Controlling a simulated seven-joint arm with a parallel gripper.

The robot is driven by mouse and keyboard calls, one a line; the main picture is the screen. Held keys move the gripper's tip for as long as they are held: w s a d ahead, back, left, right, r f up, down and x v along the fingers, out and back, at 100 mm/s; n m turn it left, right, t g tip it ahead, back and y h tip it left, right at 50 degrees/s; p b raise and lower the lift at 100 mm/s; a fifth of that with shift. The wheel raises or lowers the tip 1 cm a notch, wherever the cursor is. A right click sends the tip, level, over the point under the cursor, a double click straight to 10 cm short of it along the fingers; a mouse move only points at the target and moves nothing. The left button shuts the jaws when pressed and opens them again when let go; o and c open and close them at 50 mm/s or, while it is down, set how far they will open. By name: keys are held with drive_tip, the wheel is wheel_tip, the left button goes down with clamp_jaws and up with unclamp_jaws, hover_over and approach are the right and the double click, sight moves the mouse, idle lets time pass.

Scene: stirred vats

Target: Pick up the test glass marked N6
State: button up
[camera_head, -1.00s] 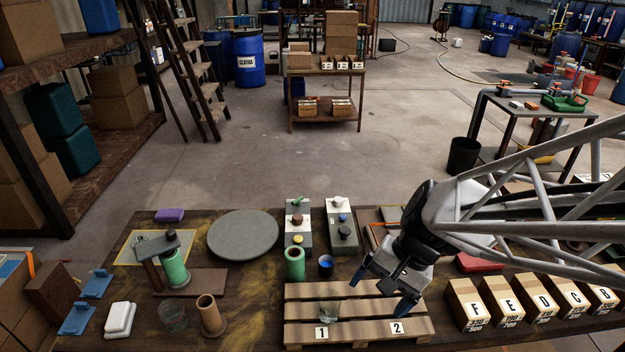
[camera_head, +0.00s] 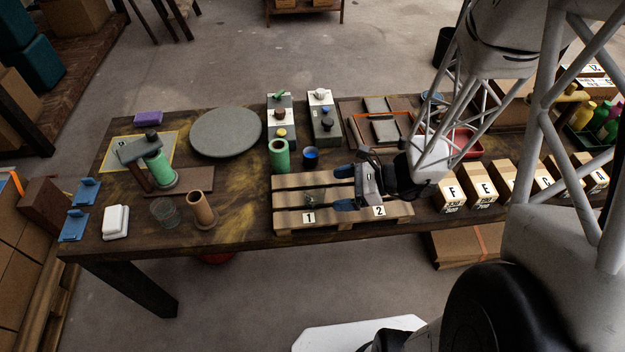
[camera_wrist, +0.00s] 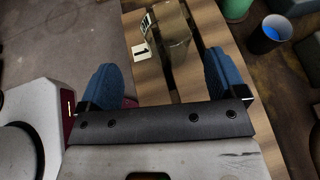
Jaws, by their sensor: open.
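A clear test glass (camera_head: 313,197) is on the wooden pallet (camera_head: 290,182) by the plate marked 1. In the wrist view the glass (camera_wrist: 173,32) is ahead of my fingertips, roughly centred between their lines. A black-and-white label shows at its left edge, but I cannot read it. My gripper (camera_head: 344,187) is low over the pallet, right of the glass, its blue fingers pointing left. In the wrist view my gripper (camera_wrist: 161,66) is open, with nothing clasped. Another clear glass vessel (camera_head: 165,212) stands on the table at left, with no readable mark.
A green cylinder (camera_head: 279,155) and a blue cup (camera_head: 311,157) stand just behind the pallet. A plate marked 2 (camera_head: 379,211) is on its right front. Lettered boxes (camera_head: 450,194) stand right of it. A brown cylinder (camera_head: 202,210) stands left. Table between it and the pallet is clear.

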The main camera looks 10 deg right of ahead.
sight(314, 193)
drive_tip(key=shift+w+d+f+m+t, duration=0.2)
drive_tip(key=shift+f+m+t, duration=0.1)
drive_tip(key=shift+f+m, duration=0.3)
drive_tip(key=shift+a+f, duration=0.1)
drive_tip(key=shift+a, duration=0.05)
drive_tip(key=shift+x, duration=1.15)
drive_tip(key=shift+w+a, duration=0.1)
drive_tip(key=shift+a, duration=0.05)
drive_tip(key=shift+x, duration=2.45)
